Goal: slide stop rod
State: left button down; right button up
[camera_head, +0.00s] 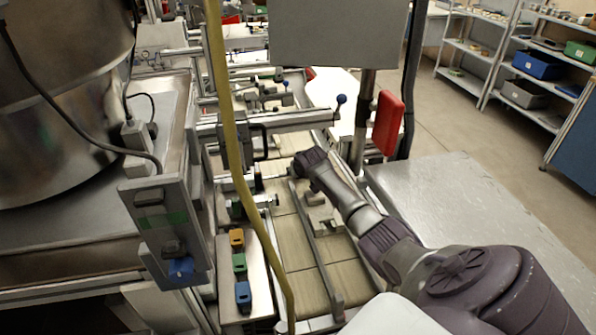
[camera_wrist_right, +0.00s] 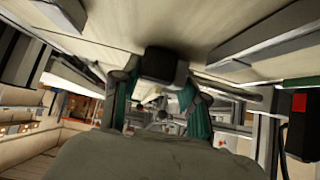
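Metal rods cross the machine in the head view, and one long rod (camera_head: 285,120) ends in a blue ball knob (camera_head: 341,99). A smaller rod farther back also has a blue ball knob (camera_head: 285,83). I cannot tell for sure which is the stop rod. My right gripper (camera_head: 299,166) is over the belt, below and in front of the long rod; its fingers are mostly hidden there. In the right wrist view my right gripper (camera_wrist_right: 158,105) has its two green-padded fingers apart, with nothing clearly held. A dark block (camera_wrist_right: 160,66) shows between them. My left gripper is out of view.
A tiled belt (camera_head: 295,243) runs under my right arm, with a long metal rail (camera_head: 315,255) on it. A yellow hose (camera_head: 232,140) hangs in front. Orange, green and blue switches (camera_head: 239,262) stand left. A red part (camera_head: 388,123) hangs near the post.

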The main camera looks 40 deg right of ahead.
grip_shut()
jog(key=shift+w+a, duration=0.4)
jog(key=shift+a, duration=0.3)
jog(key=shift+w+a, duration=0.35)
jog(key=shift+a, duration=0.4)
jog(key=shift+w+a, duration=0.4)
jog(key=shift+a, duration=0.3)
jog(key=o, duration=0.9)
grip_release()
jog(key=shift+d, duration=0.1)
